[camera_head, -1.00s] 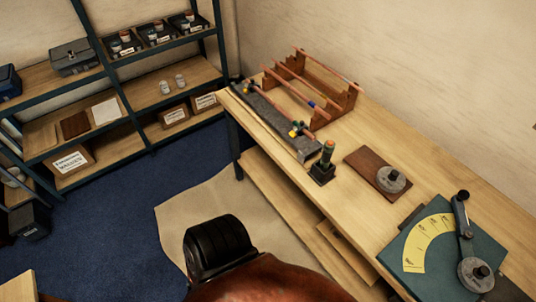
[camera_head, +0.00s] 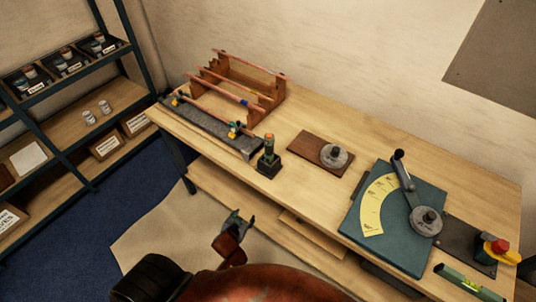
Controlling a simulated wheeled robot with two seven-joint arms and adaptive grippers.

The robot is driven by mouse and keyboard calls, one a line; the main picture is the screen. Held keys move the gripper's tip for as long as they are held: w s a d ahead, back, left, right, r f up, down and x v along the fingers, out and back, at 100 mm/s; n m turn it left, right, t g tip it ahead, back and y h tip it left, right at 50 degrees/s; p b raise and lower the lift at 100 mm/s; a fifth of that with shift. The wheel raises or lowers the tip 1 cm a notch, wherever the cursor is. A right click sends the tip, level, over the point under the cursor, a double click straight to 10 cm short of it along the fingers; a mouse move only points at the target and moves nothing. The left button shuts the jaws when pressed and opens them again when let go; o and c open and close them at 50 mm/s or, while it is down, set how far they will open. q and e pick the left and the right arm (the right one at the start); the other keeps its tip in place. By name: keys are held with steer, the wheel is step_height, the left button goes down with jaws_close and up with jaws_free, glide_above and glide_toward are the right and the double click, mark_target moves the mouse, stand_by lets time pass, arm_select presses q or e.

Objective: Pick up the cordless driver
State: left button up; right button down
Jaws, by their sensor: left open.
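What looks like the cordless driver (camera_head: 268,147) stands upright in a small dark block (camera_head: 269,168) near the front edge of the workbench. My left gripper (camera_head: 242,217) is open and empty. In the picture it shows below and left of the driver, in front of the bench edge and apart from it. My right gripper is not in view.
On the workbench (camera_head: 310,110), a wooden rack (camera_head: 262,103) holds copper pipes behind a grey rail (camera_head: 215,127). To the right are a brown board with a round knob (camera_head: 334,156), a teal plate (camera_head: 348,224) with a lever and a green level (camera_head: 470,284). Shelving (camera_head: 70,128) stands left.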

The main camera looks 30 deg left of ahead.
arm_select(q)
steer(key=w+a+r+n+t+y, duration=0.1)
steer(key=w+r+t, duration=0.1)
steer(key=r, duration=0.8)
steer(key=w+a+r+n+t+y, duration=0.1)
steer(key=w+r+t, duration=0.15)
steer(key=r, duration=0.85)
steer(key=m+t+h, duration=0.2)
steer(key=t+h, duration=0.1)
steer(key=t, duration=0.1)
glide_toward(267, 152)
steer(key=w, duration=0.4)
steer(key=shift+w+a+r, duration=0.1)
steer(key=shift+w, duration=0.05)
steer(key=w, duration=0.4)
steer(key=w+a, duration=0.1)
steer(key=w, duration=0.2)
steer(key=shift+w, duration=0.35)
steer(key=shift+s, duration=0.1)
steer(key=c, duration=1.3)
